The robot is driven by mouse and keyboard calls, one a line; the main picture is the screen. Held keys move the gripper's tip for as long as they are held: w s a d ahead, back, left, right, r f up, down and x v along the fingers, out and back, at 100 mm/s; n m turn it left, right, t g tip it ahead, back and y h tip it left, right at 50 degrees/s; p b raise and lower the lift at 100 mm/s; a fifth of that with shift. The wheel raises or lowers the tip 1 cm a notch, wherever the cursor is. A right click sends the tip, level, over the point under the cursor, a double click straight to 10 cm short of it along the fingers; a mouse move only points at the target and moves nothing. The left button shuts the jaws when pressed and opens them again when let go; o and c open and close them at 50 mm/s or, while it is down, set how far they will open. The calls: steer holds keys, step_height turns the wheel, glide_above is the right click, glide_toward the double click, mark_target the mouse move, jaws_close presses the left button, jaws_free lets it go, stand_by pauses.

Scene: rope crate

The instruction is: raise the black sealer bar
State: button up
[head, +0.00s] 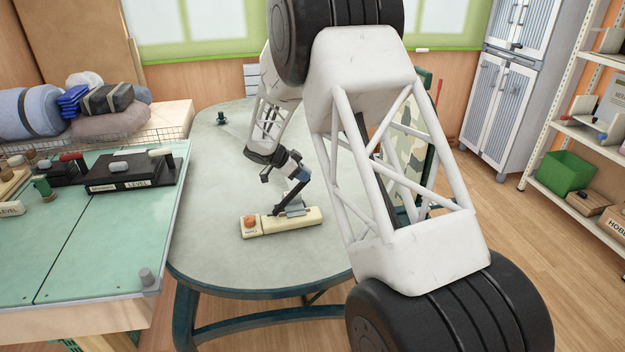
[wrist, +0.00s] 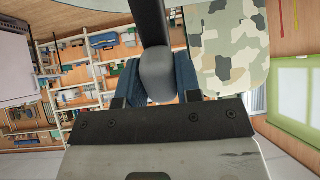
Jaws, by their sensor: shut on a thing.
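The sealer has a long cream base (head: 270,224) lying on the grey-green table, with an orange knob at its left end and a grey bracket (head: 292,207) on top. The black sealer bar (head: 286,202) stands tilted up from the base, its upper end at my gripper (head: 298,174). In the wrist view, my gripper (wrist: 157,80) has its blue-grey fingers on either side of the bar's rounded grey end (wrist: 158,76), and the dark bar (wrist: 150,22) runs upward from it. The exact finger contact is small and partly hidden in the head view.
The oval table (head: 215,185) is mostly clear around the sealer. A green-topped bench (head: 110,235) with black level boxes stands at the left. A camouflage-patterned chair back (wrist: 228,45) is close beyond the table. Shelving (head: 560,130) stands at the right.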

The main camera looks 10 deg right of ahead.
steer(key=a+r+h, duration=0.2)
steer(key=a+h, duration=0.2)
steer(key=a, duration=0.3)
steer(key=shift+s+a+r+h, duration=0.35)
steer(key=shift+h, duration=0.05)
steer(key=shift+a+h, duration=0.5)
steer(key=shift+a, duration=0.3)
steer(key=shift+s, duration=0.1)
steer(key=o, duration=1)
steer(key=shift+a+r, duration=0.1)
steer(key=v, duration=0.7)
steer(key=shift+a, duration=0.25)
steer(key=shift+r, duration=0.1)
